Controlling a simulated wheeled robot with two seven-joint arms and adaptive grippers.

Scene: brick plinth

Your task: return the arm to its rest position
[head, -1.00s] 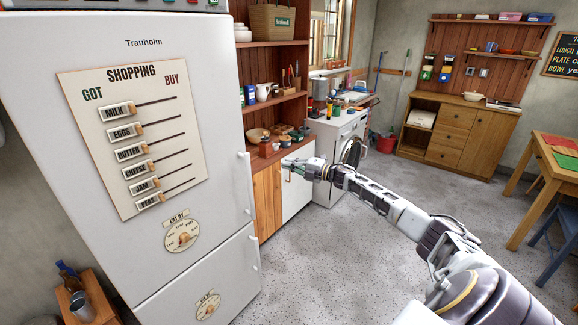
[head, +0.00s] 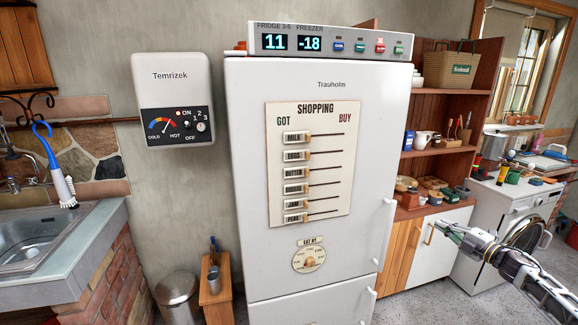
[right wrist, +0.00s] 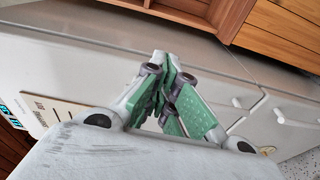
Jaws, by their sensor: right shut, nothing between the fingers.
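My right arm comes in from the lower right of the head view. Its gripper (head: 447,231) is in front of the low cabinet (head: 438,246), to the right of the fridge. In the right wrist view the green-padded fingers (right wrist: 172,92) are together, with nothing between them. The white fridge (head: 250,215) stands in the middle of the head view, its doors shut. My left gripper does not show in either view.
The shopping board (head: 338,180) hangs on the fridge door, and a fridge handle (head: 389,232) is at its right edge. A washing machine (head: 490,212) stands behind my right arm. A sink (head: 45,243), a bin (head: 177,295) and a small wooden stand (head: 217,295) are on the left.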

